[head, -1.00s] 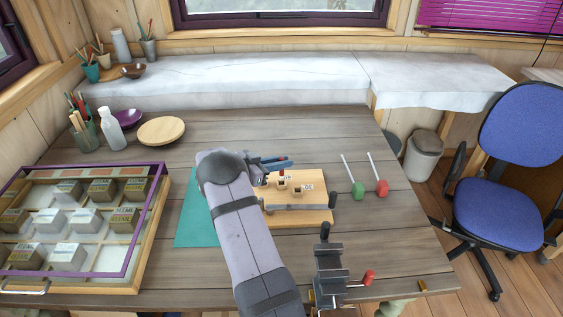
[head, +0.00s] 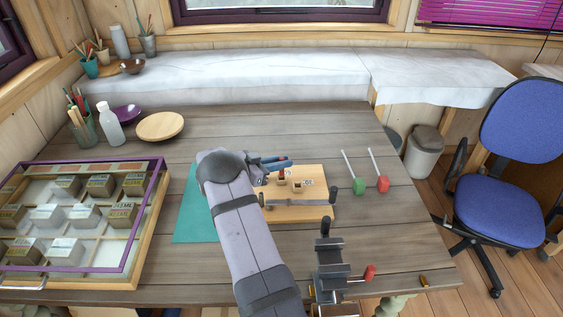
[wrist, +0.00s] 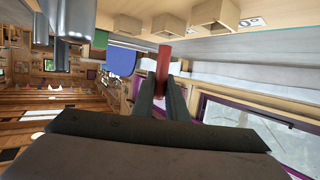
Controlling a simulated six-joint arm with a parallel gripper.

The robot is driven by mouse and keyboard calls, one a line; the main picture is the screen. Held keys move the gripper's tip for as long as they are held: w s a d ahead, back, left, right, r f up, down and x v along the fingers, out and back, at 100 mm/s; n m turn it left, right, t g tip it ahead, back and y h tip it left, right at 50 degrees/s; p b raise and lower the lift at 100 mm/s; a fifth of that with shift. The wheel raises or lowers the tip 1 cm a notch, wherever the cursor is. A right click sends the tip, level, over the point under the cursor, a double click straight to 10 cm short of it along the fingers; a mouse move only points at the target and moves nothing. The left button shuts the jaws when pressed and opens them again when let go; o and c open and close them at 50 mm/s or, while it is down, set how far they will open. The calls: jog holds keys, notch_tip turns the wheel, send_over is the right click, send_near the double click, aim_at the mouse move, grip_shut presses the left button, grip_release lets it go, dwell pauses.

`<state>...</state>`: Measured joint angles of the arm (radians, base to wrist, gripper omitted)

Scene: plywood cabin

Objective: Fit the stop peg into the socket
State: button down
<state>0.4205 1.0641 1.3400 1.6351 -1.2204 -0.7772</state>
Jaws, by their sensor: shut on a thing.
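My gripper (head: 278,163) points to the right above the far left part of a light wooden board (head: 318,211). In the wrist view its two dark fingers (wrist: 161,88) are shut on a red peg (wrist: 163,65), which is held across the fingertips. The wrist picture is turned over, with the board at its top. The peg's board-side end is close to a wooden socket block (wrist: 168,24); I cannot tell whether it touches or enters it. Another block (wrist: 214,14) stands beside it. Small wooden blocks also show in the head view (head: 298,187), with labels near them.
A metal bar (head: 300,202) crosses the board's front. A dark vise (head: 331,262) stands in front. Green (head: 359,186) and red (head: 383,184) handled tools lie at right. A sample case (head: 151,235) is at left on the table.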

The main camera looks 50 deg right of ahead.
jog(key=shift+f+b, duration=0.4)
jog(key=shift+f, duration=0.3)
jog(key=c, duration=1.7)
grip_release()
jog(key=shift+a, duration=0.1)
jog(key=f+b+v, duration=0.1)
jog(key=v, duration=0.3)
jog(key=f+b+v, duration=0.1)
jog(key=v, duration=0.4)
jog(key=a+f+b+v, duration=0.1)
jog(key=v, duration=0.4)
jog(key=shift+w+a+f+b, duration=0.1)
jog(key=shift+w+a+b, duration=0.1)
jog(key=shift+b, duration=0.2)
